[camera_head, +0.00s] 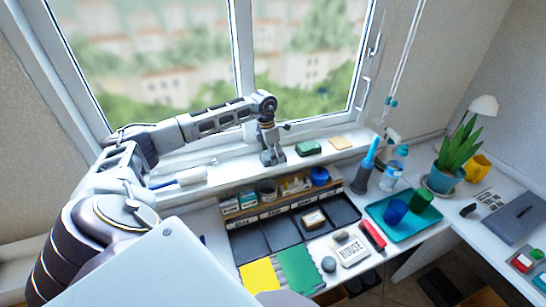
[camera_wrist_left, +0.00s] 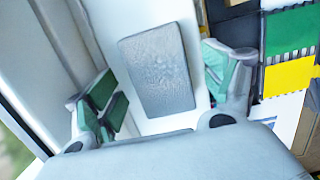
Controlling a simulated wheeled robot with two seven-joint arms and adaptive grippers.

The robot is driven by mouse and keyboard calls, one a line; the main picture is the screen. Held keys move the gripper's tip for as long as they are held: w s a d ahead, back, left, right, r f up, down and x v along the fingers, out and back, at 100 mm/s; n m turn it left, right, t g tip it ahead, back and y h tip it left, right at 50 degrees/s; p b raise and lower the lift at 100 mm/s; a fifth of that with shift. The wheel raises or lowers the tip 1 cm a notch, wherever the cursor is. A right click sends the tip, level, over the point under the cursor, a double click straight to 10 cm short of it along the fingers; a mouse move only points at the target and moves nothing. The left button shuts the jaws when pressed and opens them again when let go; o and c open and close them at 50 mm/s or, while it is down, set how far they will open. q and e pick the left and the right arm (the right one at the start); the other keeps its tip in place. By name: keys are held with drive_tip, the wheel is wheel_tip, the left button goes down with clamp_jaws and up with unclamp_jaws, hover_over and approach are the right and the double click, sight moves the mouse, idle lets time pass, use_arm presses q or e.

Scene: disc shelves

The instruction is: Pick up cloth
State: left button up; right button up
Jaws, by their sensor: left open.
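My left gripper (camera_head: 272,160) points down at the window sill in the head view. In the left wrist view its two green-padded fingers (camera_wrist_left: 158,85) are wide apart and empty. A grey, rectangular, textured piece that looks like a folded cloth (camera_wrist_left: 157,65) lies flat on the white sill between and beyond the fingers. It is apart from them as far as I can see. In the head view I cannot make it out behind the gripper. My right gripper is not in view.
On the sill, a green block (camera_head: 308,147) and a tan piece (camera_head: 341,142) lie right of the gripper, and a white roll (camera_head: 192,176) left. The desk below holds a dark compartment tray (camera_head: 281,235), a teal tray (camera_head: 432,219) with cups, and bottles. The window frame (camera_head: 238,60) stands close behind.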

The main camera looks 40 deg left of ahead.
use_arm(q)
drive_tip(key=shift+f, duration=0.35)
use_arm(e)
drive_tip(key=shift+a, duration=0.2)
use_arm(q)
drive_tip(key=c, duration=1.1)
drive_tip(key=shift+r, duration=0.1)
drive_tip(key=shift+r, duration=0.35)
wheel_tip(320, 180, up, 9)
drive_tip(key=shift+r+b, duration=0.1)
drive_tip(key=shift+b, duration=0.55)
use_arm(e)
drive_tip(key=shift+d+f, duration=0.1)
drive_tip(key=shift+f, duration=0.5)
